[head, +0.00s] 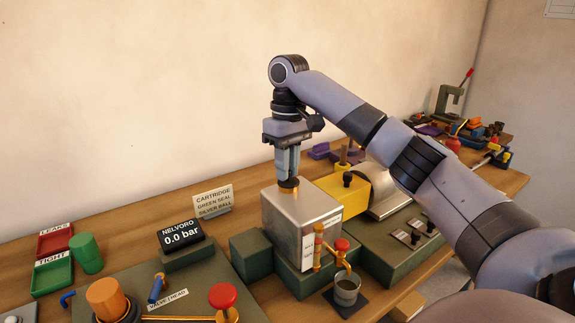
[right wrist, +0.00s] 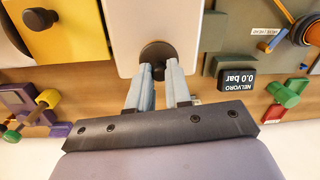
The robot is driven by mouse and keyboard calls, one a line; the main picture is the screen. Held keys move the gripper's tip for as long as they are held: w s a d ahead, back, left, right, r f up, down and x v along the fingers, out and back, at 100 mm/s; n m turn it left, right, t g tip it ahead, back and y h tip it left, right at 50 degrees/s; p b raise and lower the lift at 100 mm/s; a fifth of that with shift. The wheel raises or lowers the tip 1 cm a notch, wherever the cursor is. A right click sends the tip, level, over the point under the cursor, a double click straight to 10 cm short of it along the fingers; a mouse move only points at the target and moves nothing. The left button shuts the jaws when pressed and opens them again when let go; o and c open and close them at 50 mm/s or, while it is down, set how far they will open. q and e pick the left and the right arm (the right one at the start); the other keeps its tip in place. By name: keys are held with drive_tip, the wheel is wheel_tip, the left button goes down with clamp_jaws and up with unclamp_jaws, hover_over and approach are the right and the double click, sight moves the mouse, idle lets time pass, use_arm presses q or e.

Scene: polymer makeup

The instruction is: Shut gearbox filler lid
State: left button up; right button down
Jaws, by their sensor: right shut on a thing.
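A silver box-shaped gearbox (head: 290,215) with a white label stands on a green base. A dark round filler lid (head: 289,184) sits on its top, with a brass-coloured ring just under it. My right gripper (head: 288,176) points straight down over the box and is shut on the lid. In the right wrist view the lid (right wrist: 157,50) shows between the two pale fingertips (right wrist: 159,72), against the pale box top. The fingers hide part of the lid. I cannot tell whether the lid is seated flush. My left gripper is not in view.
A yellow block (head: 342,193) with a dark knob stands close behind the box. A red-knobbed brass valve (head: 342,245) and a metal cup (head: 347,288) are in front. A black pressure display (head: 181,236) and a sign (head: 213,202) stand left. Tools crowd the far right bench.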

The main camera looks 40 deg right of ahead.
drive_tip(key=shift+f, duration=0.15)
drive_tip(key=c, duration=1.1)
unclamp_jaws()
drive_tip(key=shift+o, duration=0.2)
drive_tip(key=shift+w+d+r, duration=0.1)
drive_tip(key=shift+r, duration=1.7)
drive_tip(key=shift+w+d+r, duration=0.1)
drive_tip(key=shift+r, duration=1.7)
drive_tip(key=shift+s, duration=0.1)
